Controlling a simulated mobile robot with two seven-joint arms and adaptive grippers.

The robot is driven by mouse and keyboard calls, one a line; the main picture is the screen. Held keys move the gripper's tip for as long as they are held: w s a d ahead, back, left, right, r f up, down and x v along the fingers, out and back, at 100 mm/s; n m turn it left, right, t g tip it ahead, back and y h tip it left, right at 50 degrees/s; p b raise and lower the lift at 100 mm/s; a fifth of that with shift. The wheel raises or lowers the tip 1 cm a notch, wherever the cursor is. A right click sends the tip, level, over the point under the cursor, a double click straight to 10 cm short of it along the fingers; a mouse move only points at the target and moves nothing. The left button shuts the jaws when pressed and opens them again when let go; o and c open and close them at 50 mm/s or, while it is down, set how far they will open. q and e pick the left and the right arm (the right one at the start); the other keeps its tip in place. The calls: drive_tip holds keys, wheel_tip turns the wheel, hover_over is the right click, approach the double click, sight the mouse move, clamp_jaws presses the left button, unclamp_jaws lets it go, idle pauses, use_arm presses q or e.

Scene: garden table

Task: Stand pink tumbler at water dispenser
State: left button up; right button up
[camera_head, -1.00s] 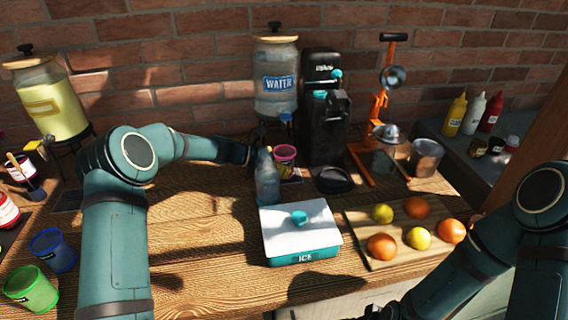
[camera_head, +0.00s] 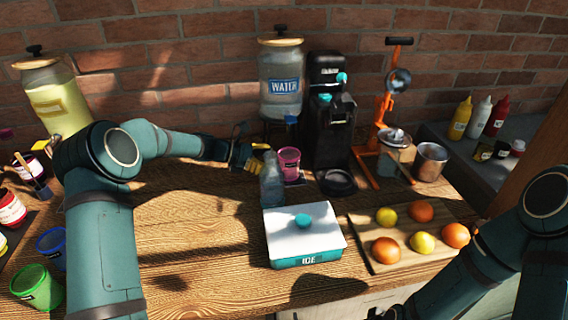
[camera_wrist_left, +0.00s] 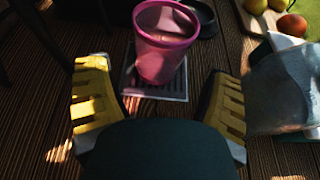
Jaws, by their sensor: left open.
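The pink tumbler (camera_head: 289,161) stands upright in front of the water dispenser (camera_head: 281,92), below its tap. In the left wrist view the tumbler (camera_wrist_left: 160,45) stands on a slatted drip tray (camera_wrist_left: 165,91). My left gripper (camera_head: 245,156) is to the left of the tumbler, open and empty. In the wrist view its yellow-padded fingers (camera_wrist_left: 158,95) are spread apart, with the tumbler beyond them and clear of both. My right arm comes in at the right; only a dark end part shows at the bottom edge, too little to tell the gripper's state.
A clear bottle (camera_head: 271,180) stands just right of my left gripper, close to the tumbler. An ice box (camera_head: 285,248), a board with fruit (camera_head: 384,268) and a black machine (camera_head: 329,120) are nearby. The wooden table's left middle (camera_head: 195,225) is clear.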

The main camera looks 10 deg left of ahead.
use_arm(q)
drive_tip(key=v, duration=0.6)
idle(0.4)
